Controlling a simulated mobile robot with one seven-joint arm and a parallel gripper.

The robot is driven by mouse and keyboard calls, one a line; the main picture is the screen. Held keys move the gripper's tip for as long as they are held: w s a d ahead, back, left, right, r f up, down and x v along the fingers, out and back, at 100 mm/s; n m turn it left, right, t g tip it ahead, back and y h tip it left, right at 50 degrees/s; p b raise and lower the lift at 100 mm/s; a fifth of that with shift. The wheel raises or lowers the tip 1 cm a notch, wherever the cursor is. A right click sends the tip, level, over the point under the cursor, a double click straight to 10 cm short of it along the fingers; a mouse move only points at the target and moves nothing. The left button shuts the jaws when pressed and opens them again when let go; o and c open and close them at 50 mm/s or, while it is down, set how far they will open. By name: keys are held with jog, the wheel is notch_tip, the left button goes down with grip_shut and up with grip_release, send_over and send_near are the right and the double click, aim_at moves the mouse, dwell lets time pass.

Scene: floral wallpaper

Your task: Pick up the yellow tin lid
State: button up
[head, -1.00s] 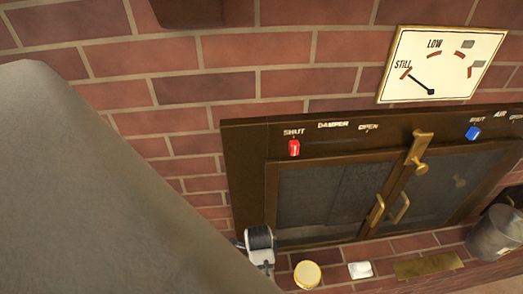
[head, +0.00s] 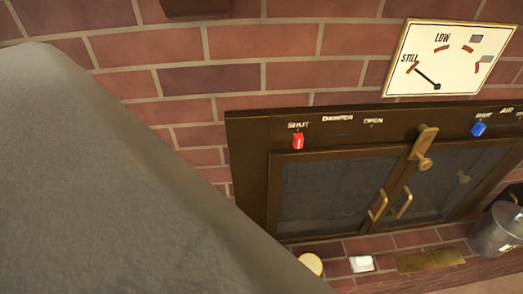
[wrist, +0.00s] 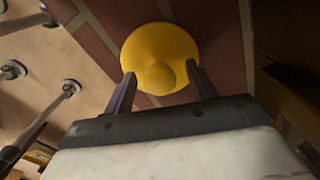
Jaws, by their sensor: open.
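The yellow tin lid (wrist: 160,48) is round with a raised knob in its middle. In the wrist view it lies on the brick ledge just beyond my gripper (wrist: 160,82). The two dark fingers are apart, with the lid's near edge and knob between and just ahead of their tips. I cannot tell whether they touch it. In the head view a pale yellow-topped round thing (head: 310,263), which looks like the same lid, sits on the ledge at the bottom, partly hidden by my grey arm. My gripper is hidden in that view.
A white block (head: 362,263) and a brass plate (head: 430,260) lie along the brick ledge (head: 395,241). A metal bucket (head: 496,232) stands at the right. Glass fireplace doors (head: 335,190) with brass handles stand behind the ledge.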

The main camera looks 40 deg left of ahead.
jog(key=shift+c, duration=0.5)
jog(key=c, duration=1)
jog(key=shift+o, duration=0.2)
